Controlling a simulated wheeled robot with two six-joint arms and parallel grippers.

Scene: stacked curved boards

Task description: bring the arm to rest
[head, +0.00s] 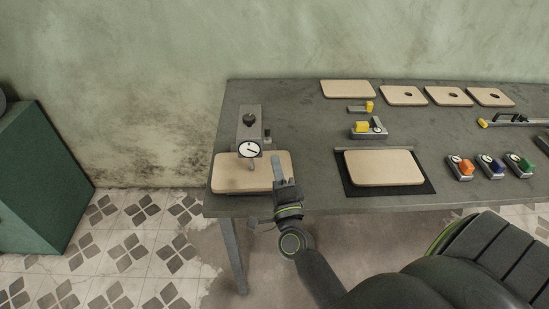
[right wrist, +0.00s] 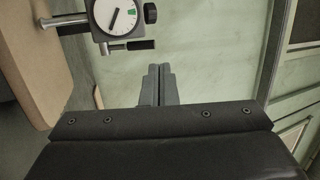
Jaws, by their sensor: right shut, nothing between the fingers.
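My right gripper (head: 283,168) is over the front edge of the table, at the right side of a light wooden board (head: 225,175). Its two fingers are shut together and empty, which also shows in the right wrist view (right wrist: 158,70). The board lies under a dial gauge (head: 249,149) on a grey stand at the table's left end. In the right wrist view the gauge dial (right wrist: 115,17) and the board's edge (right wrist: 85,75) are at the upper left, apart from the fingers. My left gripper is not in view.
A green cabinet (head: 40,185) stands at the left.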

